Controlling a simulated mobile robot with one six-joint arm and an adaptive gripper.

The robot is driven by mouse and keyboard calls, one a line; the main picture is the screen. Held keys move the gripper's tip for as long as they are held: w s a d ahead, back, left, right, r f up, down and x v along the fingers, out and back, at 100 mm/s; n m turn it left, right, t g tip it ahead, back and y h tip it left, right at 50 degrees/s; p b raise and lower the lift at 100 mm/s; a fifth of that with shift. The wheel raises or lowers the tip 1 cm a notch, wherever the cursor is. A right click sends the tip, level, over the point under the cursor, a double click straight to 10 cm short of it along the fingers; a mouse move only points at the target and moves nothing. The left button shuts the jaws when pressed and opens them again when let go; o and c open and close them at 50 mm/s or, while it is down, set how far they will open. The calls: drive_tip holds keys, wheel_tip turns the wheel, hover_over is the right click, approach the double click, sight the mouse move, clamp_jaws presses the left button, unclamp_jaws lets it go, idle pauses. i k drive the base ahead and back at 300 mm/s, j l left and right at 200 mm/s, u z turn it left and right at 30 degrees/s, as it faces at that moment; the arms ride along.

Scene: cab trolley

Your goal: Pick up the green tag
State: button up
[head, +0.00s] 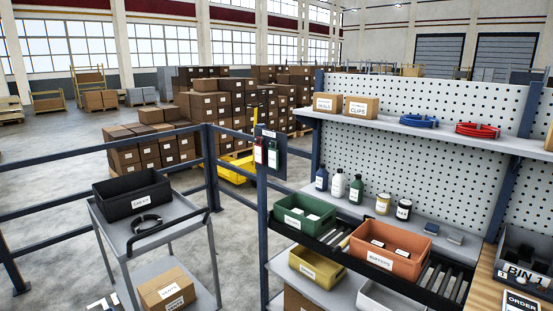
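A small dark green tag (273,153) with a white label hangs on a dark panel (271,135) fixed to the blue post at the left end of the shelving. A dark red tag (259,151) hangs just left of it on the same panel. How the tags are attached is too small to tell. My gripper is not in view.
A grey trolley (178,228) with a black bin (132,199) stands front left. Blue railings (100,164) run behind it. The shelving holds a green bin (304,222) and an orange bin (380,260) right of the panel. Floor shows between trolley and shelving.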

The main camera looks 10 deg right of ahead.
sight(273, 153)
drive_tip(key=i+l, duration=0.7)
drive_tip(key=i, duration=0.15)
drive_tip(key=i+j, duration=0.2)
drive_tip(key=i, duration=0.35)
drive_tip(key=i+j, duration=0.2)
drive_tip(key=i, duration=0.35)
drive_tip(key=i+j+u, duration=0.1)
drive_tip(key=i+j, duration=0.15)
drive_tip(key=i, duration=0.3)
